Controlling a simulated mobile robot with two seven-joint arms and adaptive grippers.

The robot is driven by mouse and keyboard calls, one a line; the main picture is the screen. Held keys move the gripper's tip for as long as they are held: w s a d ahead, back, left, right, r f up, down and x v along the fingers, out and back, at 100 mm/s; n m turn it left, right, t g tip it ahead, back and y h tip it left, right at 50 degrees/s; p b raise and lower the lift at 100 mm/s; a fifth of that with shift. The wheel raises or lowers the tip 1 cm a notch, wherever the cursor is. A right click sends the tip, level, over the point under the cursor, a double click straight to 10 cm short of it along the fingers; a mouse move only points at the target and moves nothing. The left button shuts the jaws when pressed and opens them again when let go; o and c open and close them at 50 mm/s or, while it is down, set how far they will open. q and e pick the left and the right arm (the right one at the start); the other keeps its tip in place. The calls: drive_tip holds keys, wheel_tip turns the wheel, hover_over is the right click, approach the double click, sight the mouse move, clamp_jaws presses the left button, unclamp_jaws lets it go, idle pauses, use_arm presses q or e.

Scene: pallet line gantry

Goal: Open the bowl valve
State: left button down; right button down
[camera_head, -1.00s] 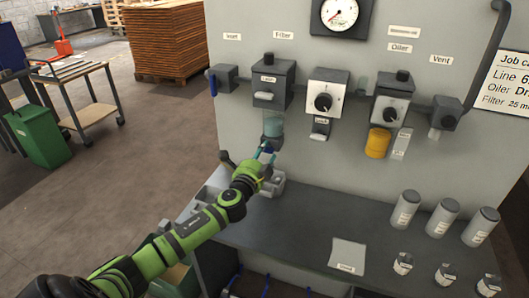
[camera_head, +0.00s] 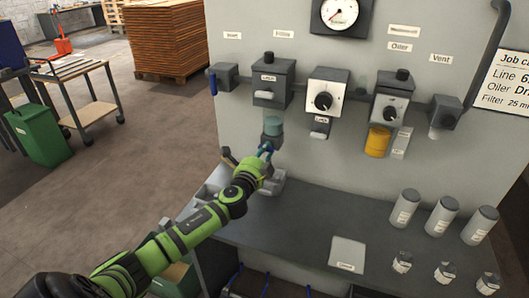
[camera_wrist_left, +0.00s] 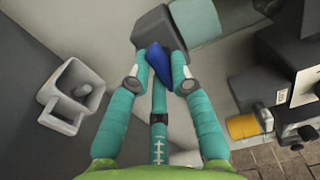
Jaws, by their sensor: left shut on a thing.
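The filter's bowl (camera_head: 273,126) hangs under the dark filter head (camera_head: 272,83) on the panel. It has a teal see-through wall and a dark grey bottom block. In the left wrist view the bowl (camera_wrist_left: 196,18) is at the top, with the dark block (camera_wrist_left: 157,30) below it. A blue valve lever (camera_wrist_left: 161,62) sticks out from the block. My left gripper (camera_wrist_left: 160,78) is shut on the lever, one teal finger on each side. In the head view this gripper (camera_head: 267,152) is just below the bowl and partly hides the lever. My right gripper is not in view.
The grey bench (camera_head: 290,225) lies below, with a grey tray (camera_head: 205,190) by my left arm. To the right are the regulator (camera_head: 327,92), the oiler (camera_head: 390,107) with an amber bowl, and several grey canisters. A gauge (camera_head: 340,13) is above.

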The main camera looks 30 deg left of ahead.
use_arm(q)
drive_tip(key=shift+a+r+m+p, duration=0.15)
drive_tip(key=shift+m+p, duration=1.15)
drive_tip(key=shift+m, duration=3)
drive_tip(key=shift+a+r+m+p, duration=0.1)
drive_tip(key=shift+m+p, duration=1.2)
drive_tip(key=shift+m, duration=3)
drive_tip(key=c, duration=1.1)
unclamp_jaws()
drive_tip(key=shift+s, duration=0.1)
